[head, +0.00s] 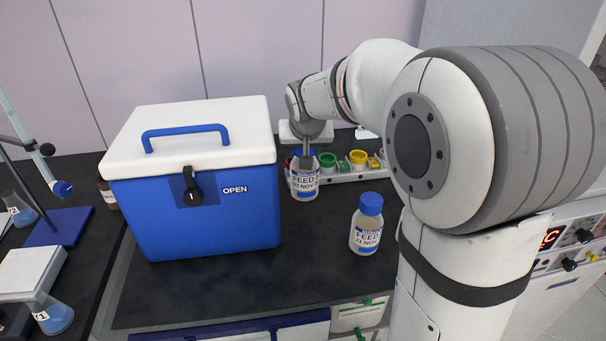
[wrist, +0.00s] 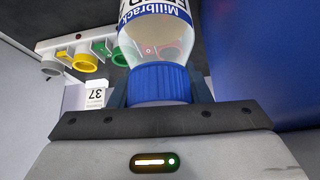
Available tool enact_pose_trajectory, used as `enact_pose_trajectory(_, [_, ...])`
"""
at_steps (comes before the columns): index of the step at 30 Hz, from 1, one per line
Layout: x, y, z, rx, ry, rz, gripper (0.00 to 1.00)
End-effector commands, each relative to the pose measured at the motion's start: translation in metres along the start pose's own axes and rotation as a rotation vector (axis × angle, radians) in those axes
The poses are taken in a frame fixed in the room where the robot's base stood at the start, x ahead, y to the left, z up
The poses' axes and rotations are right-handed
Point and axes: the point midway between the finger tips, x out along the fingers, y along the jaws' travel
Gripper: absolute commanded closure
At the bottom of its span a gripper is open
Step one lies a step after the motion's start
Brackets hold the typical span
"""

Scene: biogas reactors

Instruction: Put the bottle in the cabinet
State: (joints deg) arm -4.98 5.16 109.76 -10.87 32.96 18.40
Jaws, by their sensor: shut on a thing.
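My gripper (head: 305,158) points down and is shut on the blue cap of a clear bottle (head: 304,185) labelled FEED. In the wrist view the blue cap (wrist: 159,82) sits between the two dark fingers, with the bottle's label beyond it. This bottle is upright just right of the blue cooler box; I cannot tell whether its base touches the black bench. A second blue-capped FEED bottle (head: 366,230) stands upright on the bench, nearer and to the right. I cannot identify a cabinet for certain in either view.
A blue cooler box (head: 215,220) with a white lid and an OPEN label is shut, left of the held bottle. A white rack with green and yellow rings (head: 357,160) lies behind. A blue-based stand (head: 58,227) is at left. Bare black bench (head: 300,280) lies in front.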

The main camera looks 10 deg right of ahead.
Motion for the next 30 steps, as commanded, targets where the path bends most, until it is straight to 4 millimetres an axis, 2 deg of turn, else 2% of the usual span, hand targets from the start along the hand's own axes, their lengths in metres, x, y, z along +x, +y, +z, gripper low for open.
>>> enact_pose_trajectory(3, [0.013, -0.001, 0.009, -0.002, 0.000, -0.001, 1.00])
enact_pose_trajectory(8, [0.023, -0.002, 0.015, -0.002, 0.001, -0.002, 1.00])
enact_pose_trajectory(15, [0.052, -0.002, 0.034, -0.004, 0.001, -0.002, 1.00])
enact_pose_trajectory(28, [0.058, -0.003, 0.038, -0.004, 0.003, -0.004, 1.00])
enact_pose_trajectory(29, [0.058, -0.003, 0.038, -0.004, 0.001, -0.003, 0.54])
enact_pose_trajectory(30, [0.057, -0.003, 0.038, -0.004, 0.001, -0.003, 0.51])
